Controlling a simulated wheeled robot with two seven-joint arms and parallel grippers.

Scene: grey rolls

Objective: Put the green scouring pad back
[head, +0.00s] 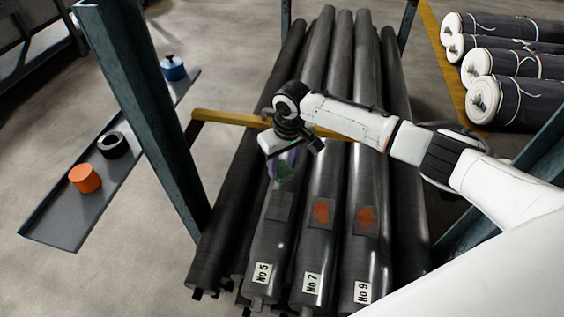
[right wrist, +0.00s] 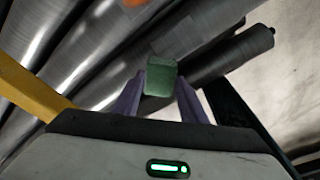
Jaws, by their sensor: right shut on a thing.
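The green scouring pad (right wrist: 161,78) is a small green block between the two purple fingers of my right gripper (right wrist: 160,95) in the right wrist view. The gripper is shut on it. In the head view my right gripper (head: 281,166) hangs above the dark rolls, over the one labelled No 5 (head: 270,225). The pad shows there as a small dark green patch (head: 286,173), partly hidden by the fingers. My left gripper is not in view.
Rolls No 7 (head: 316,245) and No 9 (head: 363,250) carry orange-brown patches; No 5 has a plain rectangle. A narrow grey shelf (head: 62,222) at left holds an orange cylinder (head: 85,178), a black ring (head: 112,145) and a blue pot (head: 173,68). A post (head: 150,110) stands between shelf and rolls.

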